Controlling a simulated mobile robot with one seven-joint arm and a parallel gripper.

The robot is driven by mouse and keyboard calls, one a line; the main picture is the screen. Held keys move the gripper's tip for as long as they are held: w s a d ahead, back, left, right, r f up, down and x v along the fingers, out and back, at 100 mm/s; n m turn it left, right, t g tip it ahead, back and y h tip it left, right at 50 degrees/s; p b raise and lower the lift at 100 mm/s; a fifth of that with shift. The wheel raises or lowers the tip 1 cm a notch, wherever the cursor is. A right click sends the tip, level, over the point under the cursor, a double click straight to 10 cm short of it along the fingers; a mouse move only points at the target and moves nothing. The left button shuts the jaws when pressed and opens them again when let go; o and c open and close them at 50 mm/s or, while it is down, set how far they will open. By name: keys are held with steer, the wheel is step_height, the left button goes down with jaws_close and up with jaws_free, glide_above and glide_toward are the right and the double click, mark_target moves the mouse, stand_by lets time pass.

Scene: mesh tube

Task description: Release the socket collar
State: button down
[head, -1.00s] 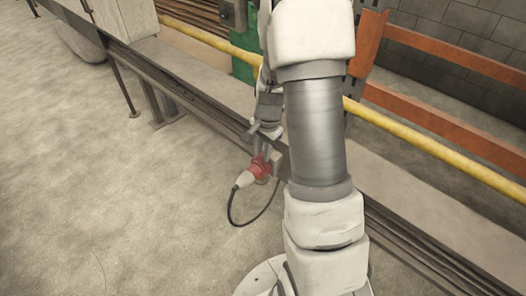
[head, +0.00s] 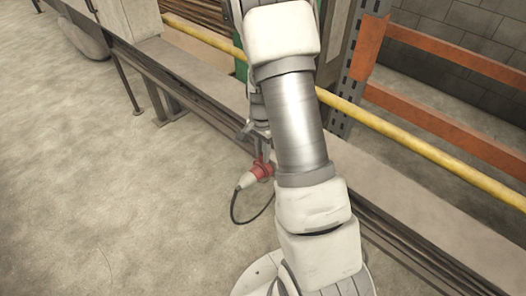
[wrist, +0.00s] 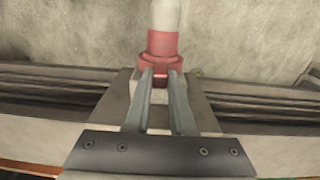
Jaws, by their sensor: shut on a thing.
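The socket collar (wrist: 160,61) is the red ring at the base of a red and white plug. In the wrist view my gripper (wrist: 161,76) reaches it, with both fingertips at the collar's near edge and shut on it. The plug (wrist: 164,28) points away from me, its white end at the top of the picture. In the head view the red part of the plug (head: 262,169) hangs low beside the bench, with a black cable looping below. My gripper (head: 262,152) is just above it, partly hidden by my arm. The collar's far side is hidden.
A grey bench ledge (head: 215,113) runs diagonally behind the plug. A yellow rail (head: 410,146) and an orange rack beam (head: 440,125) lie to the right. The concrete floor (head: 100,190) at the left is clear.

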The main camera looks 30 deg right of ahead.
steer(key=c, duration=0.8)
jaws_free()
steer(key=shift+o, duration=0.2)
steer(key=shift+r, duration=0.1)
step_height(320, 180, up, 17)
steer(key=p, duration=0.4)
steer(key=shift+w+r+p, duration=0.15)
steer(key=shift+p, duration=0.25)
steer(key=shift+a, duration=0.1)
